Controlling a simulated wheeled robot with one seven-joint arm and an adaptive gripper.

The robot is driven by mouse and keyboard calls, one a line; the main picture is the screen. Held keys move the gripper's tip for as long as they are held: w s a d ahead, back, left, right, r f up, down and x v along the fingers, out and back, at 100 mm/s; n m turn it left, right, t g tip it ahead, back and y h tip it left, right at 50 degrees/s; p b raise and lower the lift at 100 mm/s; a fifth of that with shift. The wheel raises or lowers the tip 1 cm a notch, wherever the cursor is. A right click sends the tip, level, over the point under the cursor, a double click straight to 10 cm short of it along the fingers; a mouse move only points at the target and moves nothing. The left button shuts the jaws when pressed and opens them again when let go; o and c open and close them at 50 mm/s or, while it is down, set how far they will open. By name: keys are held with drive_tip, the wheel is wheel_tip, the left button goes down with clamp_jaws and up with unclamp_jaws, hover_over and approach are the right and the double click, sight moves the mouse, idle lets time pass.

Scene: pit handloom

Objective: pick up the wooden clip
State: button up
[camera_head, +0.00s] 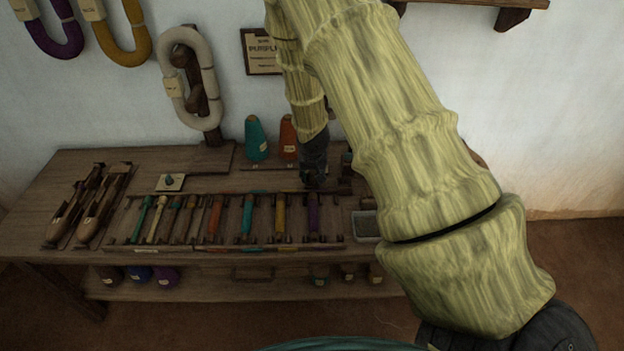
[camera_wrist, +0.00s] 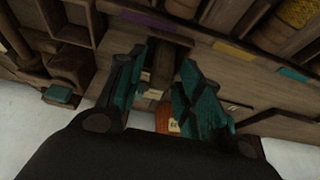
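My gripper (camera_head: 313,182) is low over the bench, behind the rack of coloured bobbins. In the wrist view my gripper (camera_wrist: 163,62) shows its two teal fingers spread apart. A brown, wood-coloured piece (camera_wrist: 162,68) shows in the gap between the fingers; it may be the wooden clip, but it is dark and partly hidden. I cannot tell whether the fingers touch it. In the head view my gripper and arm cover that spot, and I cannot pick out a clip there.
The bobbin rack (camera_head: 190,246) lies along the bench front. A teal cone (camera_head: 256,140) and an orange cone (camera_head: 288,138) stand left of my gripper. Shuttles (camera_head: 75,212) lie at far left, and a grey tray (camera_head: 366,226) sits right of the rack.

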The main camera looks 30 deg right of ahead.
sight(312, 172)
drive_tip(key=c, duration=0.4)
drive_tip(key=shift+c, duration=0.2)
drive_tip(key=shift+r, duration=1.7)
drive_tip(key=s+a+b, duration=0.1)
drive_tip(key=s+a, duration=0.2)
drive_tip(key=s, duration=0.4)
drive_tip(key=s+a+r+b, duration=0.1)
drive_tip(key=s+a, duration=0.2)
drive_tip(key=s, duration=0.4)
drive_tip(key=shift+s+r, duration=0.3)
drive_tip(key=shift+s, duration=0.1)
